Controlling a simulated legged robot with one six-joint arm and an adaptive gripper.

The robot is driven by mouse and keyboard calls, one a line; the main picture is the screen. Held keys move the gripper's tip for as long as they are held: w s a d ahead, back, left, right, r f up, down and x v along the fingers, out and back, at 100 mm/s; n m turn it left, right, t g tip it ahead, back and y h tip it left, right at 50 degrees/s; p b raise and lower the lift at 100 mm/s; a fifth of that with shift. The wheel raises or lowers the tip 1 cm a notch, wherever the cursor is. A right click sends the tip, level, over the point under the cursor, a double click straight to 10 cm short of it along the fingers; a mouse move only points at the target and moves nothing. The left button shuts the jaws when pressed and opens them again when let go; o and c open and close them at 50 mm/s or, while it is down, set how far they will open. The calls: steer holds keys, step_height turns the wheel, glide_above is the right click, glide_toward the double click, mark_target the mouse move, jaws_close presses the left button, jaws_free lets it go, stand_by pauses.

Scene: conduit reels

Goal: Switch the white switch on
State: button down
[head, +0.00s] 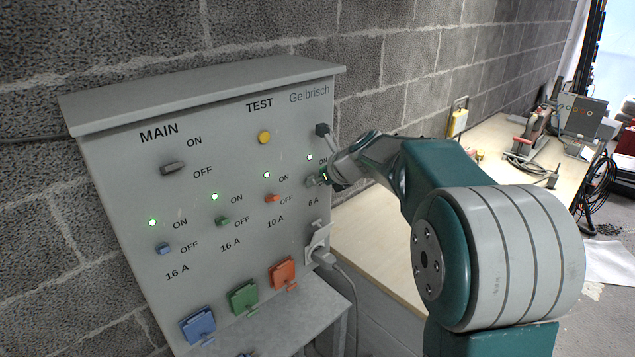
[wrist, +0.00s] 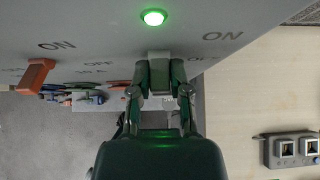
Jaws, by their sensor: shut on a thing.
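A grey switch panel (head: 120,215) stands against the wall at the left in the head view. The white switch (wrist: 159,56) is at the panel's right side, above the 6 A label, and shows as a pale block in the wrist view. My gripper (wrist: 160,74) is shut on it, one finger on each side. In the head view my gripper (head: 319,180) reaches it from the right and hides most of it. The lamp (wrist: 153,17) by this switch is lit green. How far the lever is tilted I cannot tell.
Blue (head: 163,248), green (head: 223,221) and orange (head: 271,198) switches sit to the left, each under a lit green lamp. A MAIN switch (head: 172,168) and a yellow TEST button (head: 264,137) are higher up. A plug with a cable (head: 323,257) sits below my gripper. A wooden bench (head: 390,240) extends right.

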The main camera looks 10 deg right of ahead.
steer(key=shift+w+r, duration=0.15)
steer(key=shift+r, duration=0.1)
stand_by(0.4)
steer(key=c, duration=0.6)
jaws_free()
steer(key=shift+a+f, duration=0.1)
steer(key=v, duration=1.1)
steer(key=shift+r, duration=0.4)
